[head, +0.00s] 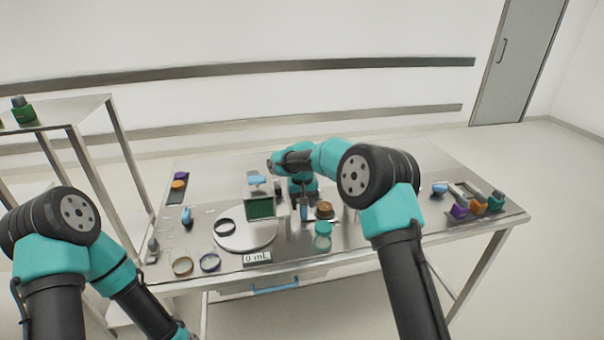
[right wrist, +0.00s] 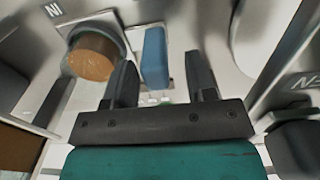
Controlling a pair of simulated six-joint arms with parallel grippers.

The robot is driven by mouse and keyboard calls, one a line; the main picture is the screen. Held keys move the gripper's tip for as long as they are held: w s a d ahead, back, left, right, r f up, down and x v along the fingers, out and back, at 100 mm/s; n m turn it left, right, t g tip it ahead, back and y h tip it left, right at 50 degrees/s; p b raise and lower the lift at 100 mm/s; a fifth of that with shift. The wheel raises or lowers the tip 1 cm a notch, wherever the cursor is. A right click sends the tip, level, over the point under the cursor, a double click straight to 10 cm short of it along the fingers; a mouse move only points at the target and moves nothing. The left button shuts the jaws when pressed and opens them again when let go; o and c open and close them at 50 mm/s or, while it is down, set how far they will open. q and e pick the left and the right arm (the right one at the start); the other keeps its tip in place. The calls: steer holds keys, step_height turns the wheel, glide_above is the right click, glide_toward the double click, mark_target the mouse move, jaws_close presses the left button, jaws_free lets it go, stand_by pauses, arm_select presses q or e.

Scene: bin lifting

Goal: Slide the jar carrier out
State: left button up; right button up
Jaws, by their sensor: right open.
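My right gripper (head: 304,203) points down over the middle of the table, its two fingers apart. In the right wrist view the open fingers (right wrist: 159,72) stand on either side of a blue handle-like block (right wrist: 154,58), with no clear contact. A round jar with orange-brown contents (right wrist: 93,56) sits in a pale holder beside it, which looks like the jar carrier. In the head view the brown-topped jar (head: 324,210) stands just right of the gripper; the carrier is mostly hidden by my arm. My left arm reaches down out of the bottom edge, its gripper out of view.
A boxy apparatus with a green front (head: 261,208) stands on a round plate (head: 234,243) left of the gripper. Rings lie front left; coloured blocks (head: 479,204) sit at the right. A blue-handled bin (head: 275,289) hangs below the table edge.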

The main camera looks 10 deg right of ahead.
step_height(320, 180, up, 15)
stand_by(0.4)
